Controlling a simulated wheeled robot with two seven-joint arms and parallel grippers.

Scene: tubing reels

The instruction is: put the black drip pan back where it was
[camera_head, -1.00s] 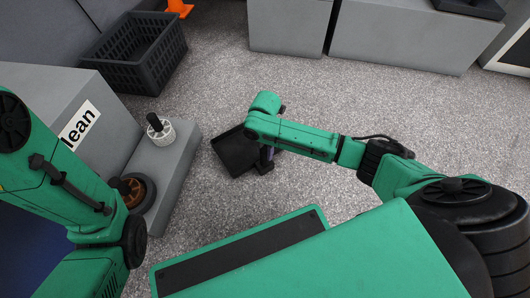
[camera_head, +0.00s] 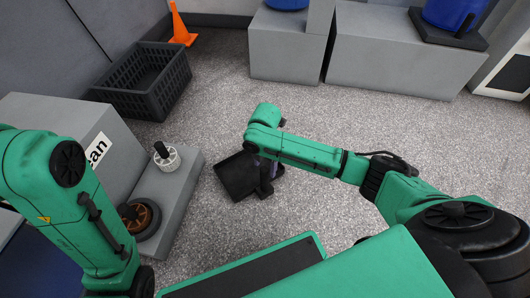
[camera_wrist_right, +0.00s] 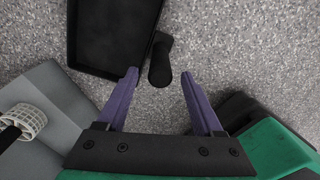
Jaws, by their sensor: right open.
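The black drip pan (camera_head: 236,175) shows at the grey floor in the middle of the head view, right of the low grey step. In the right wrist view, the pan (camera_wrist_right: 112,30) fills the top left, and its short black handle (camera_wrist_right: 160,58) points down toward my gripper. My right gripper (camera_head: 266,177) is at the pan's right side. In the wrist view its purple fingers (camera_wrist_right: 160,74) are spread, with the handle's end between the tips, no contact visible. Whether the pan rests fully on the floor is unclear. My left arm shows at the left; its gripper is out of view.
A low grey step (camera_head: 182,185) holds a white reel (camera_head: 167,158) and an orange-brown reel (camera_head: 140,217). A black crate (camera_head: 143,80) and orange cone (camera_head: 181,28) stand behind. Grey blocks (camera_head: 400,55) line the back, one with a blue drum (camera_head: 453,14). Floor between is clear.

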